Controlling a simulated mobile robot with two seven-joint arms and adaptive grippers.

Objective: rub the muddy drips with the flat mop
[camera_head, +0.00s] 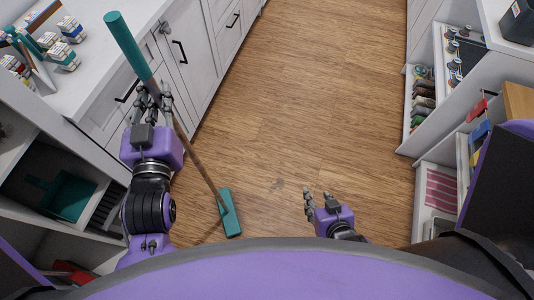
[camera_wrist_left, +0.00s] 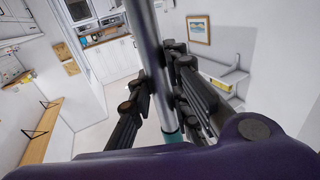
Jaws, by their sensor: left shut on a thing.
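The flat mop has a teal grip at the top, a thin brown pole (camera_head: 198,162) and a teal head (camera_head: 230,212) on the wood floor. My left gripper (camera_head: 152,98) is shut on the pole just below the teal grip. In the left wrist view the pole (camera_wrist_left: 150,50) passes between the fingers of my left gripper (camera_wrist_left: 162,92). A small greyish muddy mark (camera_head: 278,184) lies on the floor to the right of the mop head, apart from it. My right gripper (camera_head: 317,194) is empty, with its fingers apart, to the right of the mark.
White cabinets with a counter (camera_head: 90,50) stand close on the left, near the mop's pole. Open shelves (camera_head: 424,110) with small items line the right. A teal dustpan-like thing (camera_head: 62,195) sits in the left shelf. The floor (camera_head: 320,80) ahead is clear.

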